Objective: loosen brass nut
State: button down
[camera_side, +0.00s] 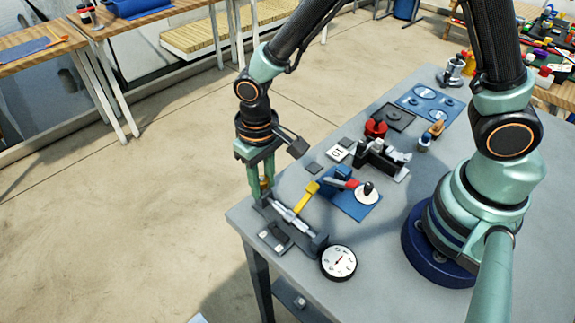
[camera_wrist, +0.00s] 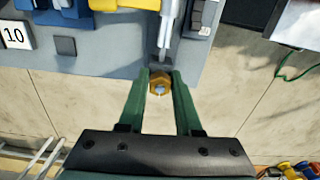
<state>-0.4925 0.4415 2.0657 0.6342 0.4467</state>
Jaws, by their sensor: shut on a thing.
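The brass nut (camera_wrist: 160,83) sits between my green fingertips in the wrist view, at the end of a silver rod (camera_wrist: 166,32). In the side view the nut (camera_side: 266,185) shows as a small yellow piece low between the fingers. My gripper (camera_side: 262,187) points down at the table's left corner and is shut on the nut; the wrist view shows it too (camera_wrist: 160,76). The rod (camera_side: 287,215) lies in a dark grey fixture (camera_side: 318,243) along the table edge. The far side of the nut is hidden.
A dial gauge (camera_side: 338,262) stands right of the fixture. A yellow-handled tool (camera_side: 308,195) and a blue mat (camera_side: 350,205) with red and white items lie close behind. A number tile (camera_side: 337,153) is further back. Beyond the table's left edge is open floor.

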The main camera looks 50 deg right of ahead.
jog(key=n, duration=0.3)
jog(key=shift+n, duration=0.4)
jog(key=n, duration=0.4)
jog(key=shift+n, duration=0.3)
jog(key=n, duration=0.4)
dwell(0.4)
